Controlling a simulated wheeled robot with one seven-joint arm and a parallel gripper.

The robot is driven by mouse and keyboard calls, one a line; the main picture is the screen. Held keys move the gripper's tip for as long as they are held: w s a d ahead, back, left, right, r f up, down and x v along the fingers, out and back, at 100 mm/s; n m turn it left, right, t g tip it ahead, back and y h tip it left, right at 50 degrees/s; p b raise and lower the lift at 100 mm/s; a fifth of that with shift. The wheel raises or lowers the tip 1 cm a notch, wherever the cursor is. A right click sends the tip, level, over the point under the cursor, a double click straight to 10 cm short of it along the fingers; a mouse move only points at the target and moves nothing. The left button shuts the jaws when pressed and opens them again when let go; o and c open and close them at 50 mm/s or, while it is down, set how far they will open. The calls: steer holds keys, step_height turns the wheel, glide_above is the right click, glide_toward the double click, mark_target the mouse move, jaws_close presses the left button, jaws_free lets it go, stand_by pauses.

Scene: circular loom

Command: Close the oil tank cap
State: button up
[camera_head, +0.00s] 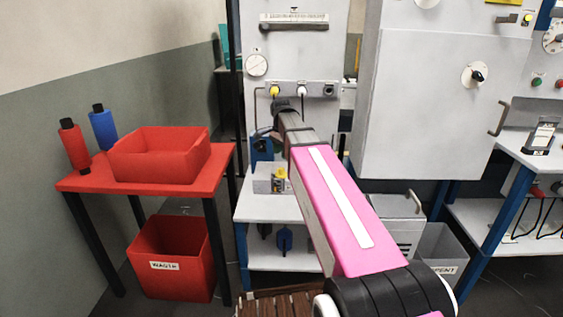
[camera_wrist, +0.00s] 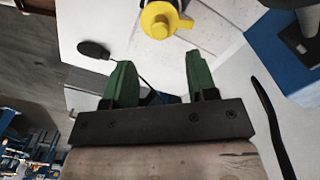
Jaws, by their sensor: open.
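A yellow rounded part (camera_wrist: 160,20), which looks like the oil tank cap, is at the top of the wrist view over a pale surface. I cannot tell whether it is closed. My gripper (camera_wrist: 157,65) has two green fingers spread apart with nothing between them. The yellow part lies beyond the fingertips, apart from them. In the head view, a small pale box (camera_head: 262,186) with a yellow part (camera_head: 279,180) on it stands on the white bench, below the end of my arm. My fingers are not clear in the head view.
A blue device (camera_wrist: 290,50) stands at the right in the wrist view. In the head view, a panel with a gauge (camera_head: 257,65) rises behind the bench (camera_head: 268,209). A red table (camera_head: 140,187) with a red bin (camera_head: 165,165) stands left. A large grey cabinet (camera_head: 425,110) is right of my arm.

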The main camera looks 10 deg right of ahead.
mark_target(281, 170)
steer(key=shift+r, duration=1.4)
steer(key=shift+d+f, duration=0.15)
steer(key=c, duration=0.8)
steer(key=d+f+m+y, duration=0.1)
steer(key=d+m+y, duration=0.1)
steer(key=d+y, duration=0.1)
steer(key=d+f+m+y, duration=0.1)
steer(key=d, duration=0.1)
steer(key=shift+s+d+f+y, duration=0.1)
steer(key=shift+f+y, duration=0.2)
steer(key=shift+f, duration=0.05)
jaws_close()
steer(key=d+m+y, duration=0.3)
steer(key=d+y, duration=0.2)
steer(key=shift+f+x, duration=0.2)
steer(key=shift+x, duration=4.65)
